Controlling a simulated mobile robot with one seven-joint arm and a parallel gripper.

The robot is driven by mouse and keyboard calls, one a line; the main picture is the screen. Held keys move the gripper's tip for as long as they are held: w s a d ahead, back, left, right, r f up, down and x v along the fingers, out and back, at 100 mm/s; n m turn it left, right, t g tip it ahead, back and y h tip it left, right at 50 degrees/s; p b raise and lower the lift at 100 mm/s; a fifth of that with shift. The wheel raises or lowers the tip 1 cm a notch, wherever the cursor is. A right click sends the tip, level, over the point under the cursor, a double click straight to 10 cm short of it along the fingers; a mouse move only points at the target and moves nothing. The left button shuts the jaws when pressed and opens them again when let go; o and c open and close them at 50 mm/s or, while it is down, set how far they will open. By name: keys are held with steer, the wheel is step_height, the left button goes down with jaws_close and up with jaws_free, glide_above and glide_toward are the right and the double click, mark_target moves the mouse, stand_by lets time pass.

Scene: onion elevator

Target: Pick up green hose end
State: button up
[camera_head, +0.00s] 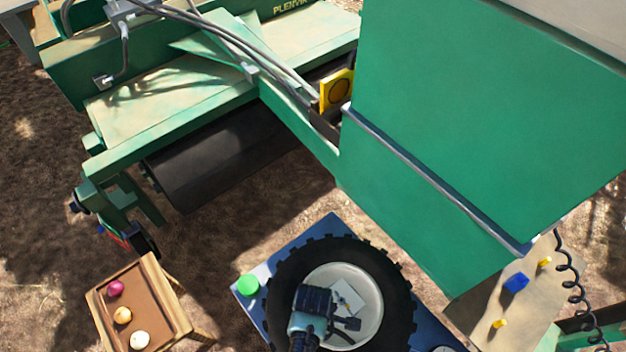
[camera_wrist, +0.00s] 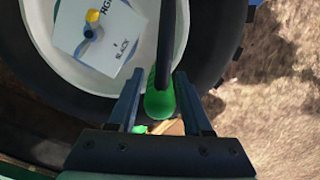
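In the wrist view, a bright green rounded piece (camera_wrist: 159,103), apparently the green hose end, lies between the two fingers of my gripper (camera_wrist: 160,98). A thin dark length runs up from it toward the top of the picture. The fingers are spread, with a visible gap on either side of the green piece. In the head view, my gripper (camera_head: 347,331) is over the wheel hub, and I cannot make out the hose end there.
A large black tire (camera_head: 393,282) with a white hub and a white card (camera_wrist: 97,35) lies on a blue surface (camera_head: 250,308). A green round object (camera_head: 248,285) is beside it. A wooden tray (camera_head: 163,292) holds three balls at left. Green machinery (camera_head: 480,110) rises behind.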

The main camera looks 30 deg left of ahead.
jaws_close()
steer(key=shift+r, duration=5.05)
